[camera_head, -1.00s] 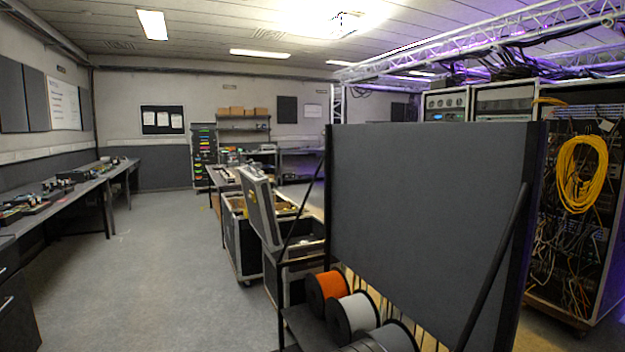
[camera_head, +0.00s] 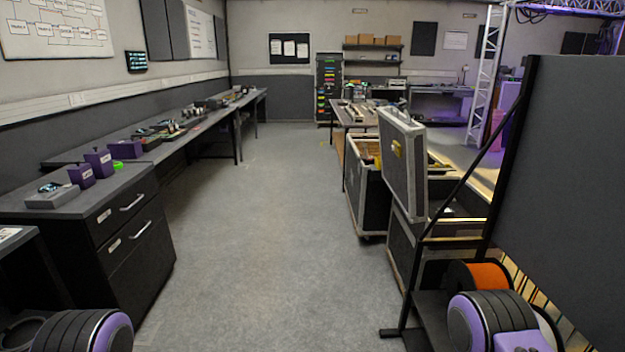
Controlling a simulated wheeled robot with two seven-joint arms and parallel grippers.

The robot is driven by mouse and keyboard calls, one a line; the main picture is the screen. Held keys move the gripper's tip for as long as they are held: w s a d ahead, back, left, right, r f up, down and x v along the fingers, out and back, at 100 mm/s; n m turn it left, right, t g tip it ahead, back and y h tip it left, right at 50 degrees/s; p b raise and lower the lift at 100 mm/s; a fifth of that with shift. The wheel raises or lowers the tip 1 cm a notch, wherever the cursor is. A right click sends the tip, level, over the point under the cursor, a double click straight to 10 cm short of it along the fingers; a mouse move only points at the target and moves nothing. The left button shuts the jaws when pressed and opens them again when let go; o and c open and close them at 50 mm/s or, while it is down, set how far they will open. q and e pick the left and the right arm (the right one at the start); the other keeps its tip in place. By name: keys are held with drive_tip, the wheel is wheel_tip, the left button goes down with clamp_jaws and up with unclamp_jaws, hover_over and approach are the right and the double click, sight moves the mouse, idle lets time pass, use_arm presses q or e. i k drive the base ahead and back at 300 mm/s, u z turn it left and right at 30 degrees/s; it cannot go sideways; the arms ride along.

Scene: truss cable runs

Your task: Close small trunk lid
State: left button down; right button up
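The small trunk (camera_head: 401,243) stands on the floor right of centre, partly hidden by a dark panel stand in front of it. Its grey lid (camera_head: 403,163), with metal edges and a yellowish label, stands upright, so the trunk is open. Parts of my two arms show at the bottom left and bottom right corners. Neither gripper shows; both are outside the picture.
A second open case (camera_head: 369,199) stands just behind the trunk. The dark panel (camera_head: 566,180) and an orange cable spool (camera_head: 478,275) block the right. Benches with a drawer cabinet (camera_head: 128,226) line the left. The floor aisle (camera_head: 262,240) between is clear.

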sight(404, 169)
drive_tip(key=i, duration=3.1)
drive_tip(key=z, duration=2.35)
